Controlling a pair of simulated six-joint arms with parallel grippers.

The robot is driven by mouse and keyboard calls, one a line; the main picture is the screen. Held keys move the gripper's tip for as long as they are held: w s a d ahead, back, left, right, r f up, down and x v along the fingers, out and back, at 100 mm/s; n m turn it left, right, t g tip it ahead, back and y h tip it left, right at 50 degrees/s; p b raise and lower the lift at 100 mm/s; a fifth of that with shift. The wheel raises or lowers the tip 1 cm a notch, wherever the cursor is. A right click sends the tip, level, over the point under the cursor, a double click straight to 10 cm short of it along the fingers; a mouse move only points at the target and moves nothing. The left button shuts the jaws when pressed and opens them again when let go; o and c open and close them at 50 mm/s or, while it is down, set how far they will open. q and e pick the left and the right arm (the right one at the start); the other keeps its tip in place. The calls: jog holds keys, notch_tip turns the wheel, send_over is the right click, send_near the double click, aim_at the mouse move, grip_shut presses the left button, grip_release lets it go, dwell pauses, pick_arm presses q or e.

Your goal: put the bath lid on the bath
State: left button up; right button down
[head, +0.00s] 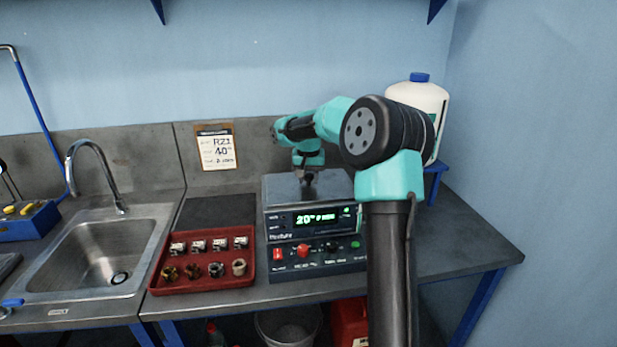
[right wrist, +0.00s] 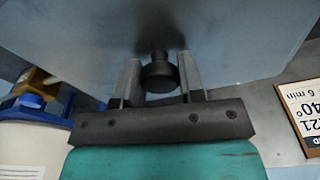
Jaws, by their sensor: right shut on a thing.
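The bath (head: 345,254) stands on the bench, with a lit green display and red and black knobs on its front. The grey flat bath lid (head: 283,190) is at the top of the bath; I cannot tell whether it rests on the rim or is just above it. My right gripper (head: 307,180) is over the lid's middle. In the right wrist view, my right gripper (right wrist: 160,82) is shut on the lid's black knob (right wrist: 159,74), and the lid's underside-free broad face (right wrist: 240,35) fills the upper picture. My left gripper is not in view.
A red tray (head: 203,282) with several small parts lies left of the bath, before a dark flat pad (head: 220,209). A sink (head: 95,255) is further left. A white jug (head: 424,100) stands behind my right arm. A card (head: 216,147) is on the back wall.

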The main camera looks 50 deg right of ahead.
jog(key=shift+f, duration=0.15)
jog(key=shift+c, duration=0.8)
grip_release()
jog(key=shift+r, duration=3.5)
